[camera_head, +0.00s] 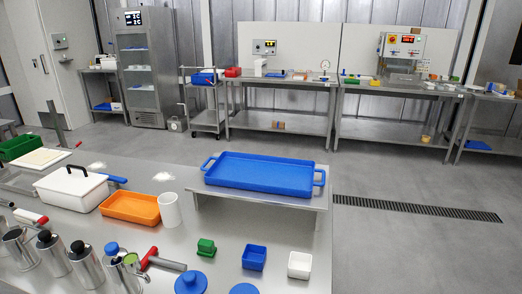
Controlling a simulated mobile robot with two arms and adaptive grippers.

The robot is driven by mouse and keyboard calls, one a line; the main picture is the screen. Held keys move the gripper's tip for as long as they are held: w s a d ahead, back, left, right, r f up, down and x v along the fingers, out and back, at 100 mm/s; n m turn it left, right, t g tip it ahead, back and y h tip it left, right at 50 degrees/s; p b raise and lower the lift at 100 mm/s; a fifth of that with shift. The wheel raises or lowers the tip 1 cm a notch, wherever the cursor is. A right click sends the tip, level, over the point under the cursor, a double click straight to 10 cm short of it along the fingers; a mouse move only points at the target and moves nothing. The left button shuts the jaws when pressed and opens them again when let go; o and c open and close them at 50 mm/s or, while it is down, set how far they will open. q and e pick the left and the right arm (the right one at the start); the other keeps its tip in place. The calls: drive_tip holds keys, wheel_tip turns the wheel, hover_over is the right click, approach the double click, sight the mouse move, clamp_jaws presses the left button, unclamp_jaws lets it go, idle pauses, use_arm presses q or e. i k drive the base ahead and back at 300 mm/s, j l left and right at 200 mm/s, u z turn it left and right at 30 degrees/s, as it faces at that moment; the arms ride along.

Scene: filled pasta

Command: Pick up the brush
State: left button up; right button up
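I cannot pick out a brush for certain. A blue handle-like piece (117,179) sticks out to the right from behind the white lidded box (72,190) on the steel table; its other end is hidden. A white roller-like piece with a red end (27,215) lies at the left. Neither of my grippers shows in the head view.
A blue tray (262,172) stands on a raised steel shelf. An orange tray (130,208) and a white cup (170,211) stand left of it. Several metal canisters (86,264) crowd the front left. Small green, blue and white containers stand at the front right. Floor right of the table is clear.

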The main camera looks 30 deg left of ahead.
sight(113, 181)
drive_tip(key=i+l+z, duration=0.1)
drive_tip(key=l, duration=0.3)
drive_tip(key=i+l+z, duration=0.15)
drive_tip(key=l, duration=0.3)
drive_tip(key=i+l+z, duration=0.1)
drive_tip(key=l, duration=0.3)
drive_tip(key=i+l+z, duration=0.15)
drive_tip(key=l, duration=0.2)
drive_tip(key=i+u, duration=0.3)
drive_tip(key=i, duration=0.15)
drive_tip(key=i+l+u, duration=0.3)
drive_tip(key=i, duration=0.15)
drive_tip(key=i+l+u, duration=0.25)
drive_tip(key=i, duration=0.2)
drive_tip(key=i+u, duration=0.25)
drive_tip(key=i, duration=1.5)
drive_tip(key=i+u, duration=0.25)
drive_tip(key=i, duration=0.35)
drive_tip(key=i+l+u, duration=0.1)
drive_tip(key=i+u, duration=0.2)
drive_tip(key=i, duration=0.25)
drive_tip(key=i+l+u, duration=0.25)
drive_tip(key=i, duration=0.35)
drive_tip(key=i+j+u, duration=0.25)
drive_tip(key=u, duration=0.25)
drive_tip(key=i+u, duration=0.95)
drive_tip(key=i+l+u, duration=0.15)
drive_tip(key=u, duration=0.35)
drive_tip(key=i+l, duration=0.05)
drive_tip(key=i, duration=0.05)
